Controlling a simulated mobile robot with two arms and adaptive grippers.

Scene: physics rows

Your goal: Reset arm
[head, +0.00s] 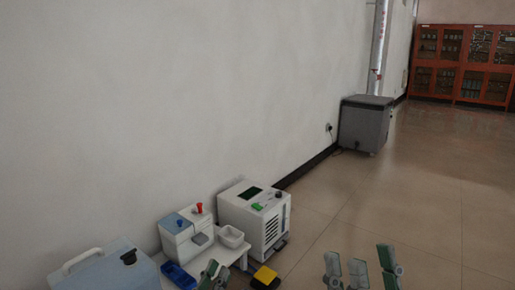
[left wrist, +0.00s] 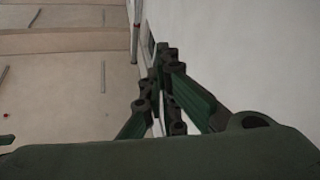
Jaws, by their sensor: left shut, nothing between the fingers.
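My left gripper (head: 214,271) shows at the bottom edge of the head view, in front of the white table. Its green and grey fingers are close together, with nothing between them. In the left wrist view its fingers (left wrist: 160,85) come together toward the tips. My right gripper (head: 360,262) is at the bottom edge, further right, over the tiled floor. Its green and grey fingers stand apart, and I see nothing held between them. The lower parts of both grippers are cut off by the frame.
A white table (head: 240,252) stands along the wall. A white machine (head: 254,216), a small blue-topped device (head: 180,232) and a blue tray (head: 178,276) are near it. A light-blue box (head: 115,272) is at lower left. A grey bin (head: 365,125) stands further back. Floor at right is clear.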

